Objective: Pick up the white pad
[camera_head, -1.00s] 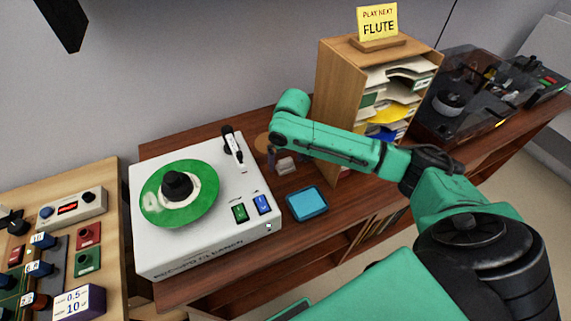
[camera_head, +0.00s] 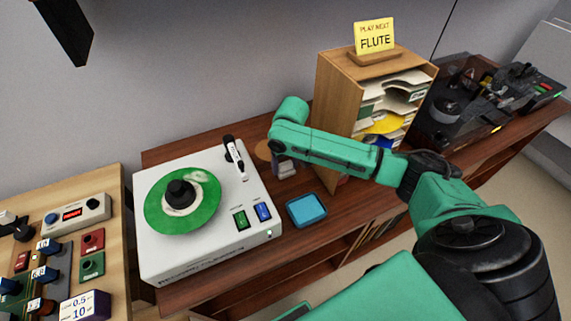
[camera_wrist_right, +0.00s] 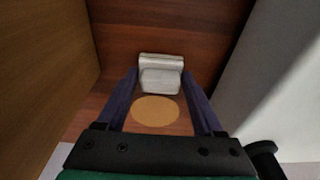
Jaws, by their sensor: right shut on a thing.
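The white pad (camera_wrist_right: 160,74) is a small pale block with rounded edges. In the right wrist view it sits between the tips of my right gripper (camera_wrist_right: 160,78), whose two dark blue fingers close on its sides. In the head view the pad (camera_head: 287,169) is partly hidden by my right gripper (camera_head: 283,166), which points down between the turntable and the wooden rack. The pad is at or just above the brown tabletop; I cannot tell if it touches it. My left gripper is not in view.
A white turntable (camera_head: 238,199) with a green record stands left of the pad. A round tan patch (camera_wrist_right: 155,110) lies beside the pad. A blue tray (camera_head: 306,210) lies in front, and a wooden rack (camera_head: 338,97) with sleeves stands to the right. Walls leave little side room.

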